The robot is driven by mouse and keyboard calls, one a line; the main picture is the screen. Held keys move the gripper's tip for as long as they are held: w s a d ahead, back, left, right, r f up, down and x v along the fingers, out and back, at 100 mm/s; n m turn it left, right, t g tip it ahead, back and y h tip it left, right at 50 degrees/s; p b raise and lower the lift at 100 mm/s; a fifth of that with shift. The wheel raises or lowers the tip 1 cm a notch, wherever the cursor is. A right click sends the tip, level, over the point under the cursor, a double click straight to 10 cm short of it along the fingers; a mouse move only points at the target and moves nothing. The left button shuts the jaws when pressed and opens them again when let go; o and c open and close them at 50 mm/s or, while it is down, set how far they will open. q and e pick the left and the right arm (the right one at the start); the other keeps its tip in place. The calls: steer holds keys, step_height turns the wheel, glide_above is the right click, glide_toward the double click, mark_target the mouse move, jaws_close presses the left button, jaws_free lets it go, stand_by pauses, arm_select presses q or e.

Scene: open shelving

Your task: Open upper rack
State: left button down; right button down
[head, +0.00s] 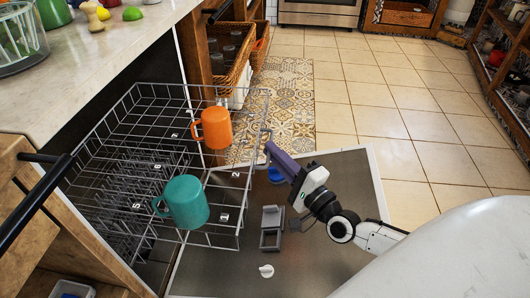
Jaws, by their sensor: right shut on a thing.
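The upper rack (125,170) is a grey wire basket that extends out of the dishwasher over its lowered door (330,195). An orange mug (216,128) and a teal mug (186,202) stand in it. My right gripper (268,149) reaches in from the right, and its purple fingers are shut on the rack's outer wire edge. The exact contact is small in the picture. My left gripper is not in view.
A stone counter (110,60) with a clear container and fruit is at upper left. A wooden drawer front with a black handle (38,200) borders the rack at left. Wicker baskets (232,65) stand behind. The tiled floor at right is clear.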

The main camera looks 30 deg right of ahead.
steer(key=shift+s, duration=0.1)
steer(key=c, duration=1.9)
jaws_free()
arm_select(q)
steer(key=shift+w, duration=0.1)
arm_select(e)
steer(key=shift+s, duration=0.1)
arm_select(q)
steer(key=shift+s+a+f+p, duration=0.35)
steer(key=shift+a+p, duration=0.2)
steer(key=shift+p, duration=0.4)
arm_select(e)
steer(key=s+f, duration=0.1)
steer(key=s, duration=0.9)
steer(key=shift+d+f, duration=0.2)
steer(key=shift+d, duration=0.1)
